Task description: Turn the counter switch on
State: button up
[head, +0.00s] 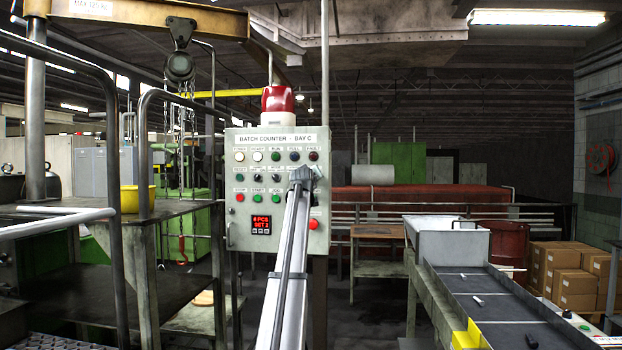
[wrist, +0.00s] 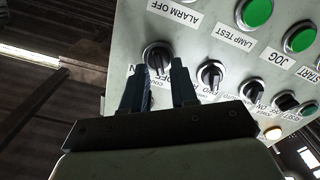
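The counter switch (wrist: 157,57) is a black rotary knob on the control panel (head: 234,230), with OFF lettering and a partly covered "N" beside it in the wrist view. Its exact pointer setting is hard to read. My gripper (wrist: 159,68) is open, its two dark fingers apart, with the knob showing between and just beyond the fingertips. I cannot tell whether either finger touches it. In the head view my gripper (head: 303,174) is at the panel's right side and hides this knob.
A second black knob (wrist: 210,73) sits close to the right finger. Green buttons (wrist: 256,12) and several more controls surround it. A red display (head: 261,224) is low on the panel and a red beacon (head: 278,99) on top. A conveyor (head: 490,300) stands at the right.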

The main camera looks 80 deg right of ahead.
grip_shut()
jog(key=shift+m, duration=0.3)
jog(key=m, duration=1.1)
jog(key=shift+s, duration=0.4)
jog(key=shift+m, duration=0.3)
jog(key=shift+o, duration=0.9)
grip_release()
jog(key=a, duration=1.3)
jog(key=shift+a, duration=0.4)
